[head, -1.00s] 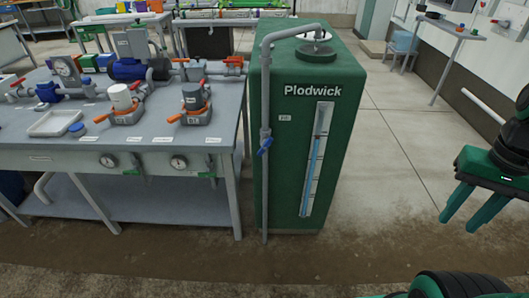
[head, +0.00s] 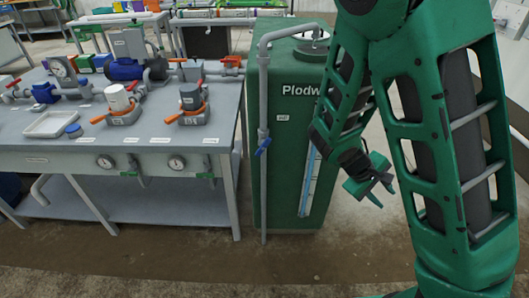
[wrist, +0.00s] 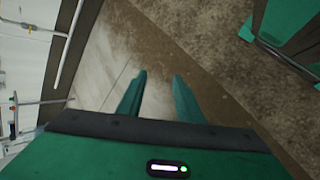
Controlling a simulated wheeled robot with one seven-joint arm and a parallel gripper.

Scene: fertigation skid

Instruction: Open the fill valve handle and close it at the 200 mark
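The fill valve has a blue handle (head: 264,147) on the grey vertical pipe (head: 264,195) at the left front of the green Plodwick tank (head: 282,200). The handle looks tilted across the pipe. The tank's level gauge (head: 308,188) is a pale upright strip with a blue column. My arm hides its upper part, so the marks and level cannot be read now. My gripper (head: 378,190) is in front of the tank's right side, right of the handle and apart from it. In the wrist view its two fingers (wrist: 160,88) are spread and empty, with floor between them.
A grey workbench (head: 60,160) stands left of the tank with two orange-handled valve units, a white tray (head: 50,124), a blue pump (head: 126,69) and gauges. The floor in front of the tank is clear. More tables stand behind.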

